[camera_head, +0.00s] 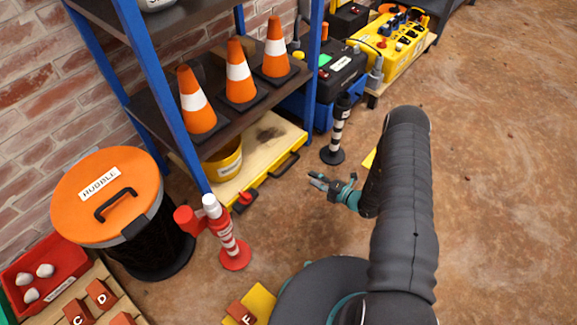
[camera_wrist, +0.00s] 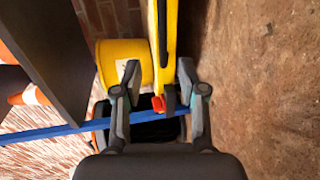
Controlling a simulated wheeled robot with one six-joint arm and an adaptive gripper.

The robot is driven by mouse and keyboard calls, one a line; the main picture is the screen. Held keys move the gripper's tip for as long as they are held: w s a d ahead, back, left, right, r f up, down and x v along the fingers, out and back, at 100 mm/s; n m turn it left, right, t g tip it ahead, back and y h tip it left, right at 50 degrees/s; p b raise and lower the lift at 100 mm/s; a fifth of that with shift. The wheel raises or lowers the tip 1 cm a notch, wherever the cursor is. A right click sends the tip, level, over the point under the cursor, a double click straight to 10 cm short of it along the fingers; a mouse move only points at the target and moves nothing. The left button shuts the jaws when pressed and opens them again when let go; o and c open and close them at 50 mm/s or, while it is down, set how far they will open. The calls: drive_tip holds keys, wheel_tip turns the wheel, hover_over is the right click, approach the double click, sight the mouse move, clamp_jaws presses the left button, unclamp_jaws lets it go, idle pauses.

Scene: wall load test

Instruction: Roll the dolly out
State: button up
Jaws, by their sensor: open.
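The dolly (camera_head: 262,150) is a low wooden platform with a yellow front edge, standing under the blue shelving. A black bar handle (camera_head: 285,164) is on its front edge, and a red pedal on a black block (camera_head: 244,199) is at its near corner. A yellow bucket (camera_head: 226,160) stands on it, partly hidden by the shelf. My gripper (camera_head: 317,181) is open and empty, just right of the handle and apart from it in the head view. In the wrist view the dolly's yellow edge (camera_wrist: 171,70) shows between and beyond the open fingers (camera_wrist: 158,80), with the red pedal (camera_wrist: 158,103) below.
A red-and-white post (camera_head: 229,240) stands near the dolly's near corner, and a black-and-white post (camera_head: 336,135) near its far end. A rubble bin (camera_head: 105,195) is at left. Traffic cones (camera_head: 238,72) stand on the shelf. The floor at right (camera_head: 500,180) is clear.

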sight(289, 164)
drive_tip(key=x, duration=1.3)
drive_tip(key=shift+w+a+f, duration=0.25)
clamp_jaws()
drive_tip(key=shift+a, duration=0.1)
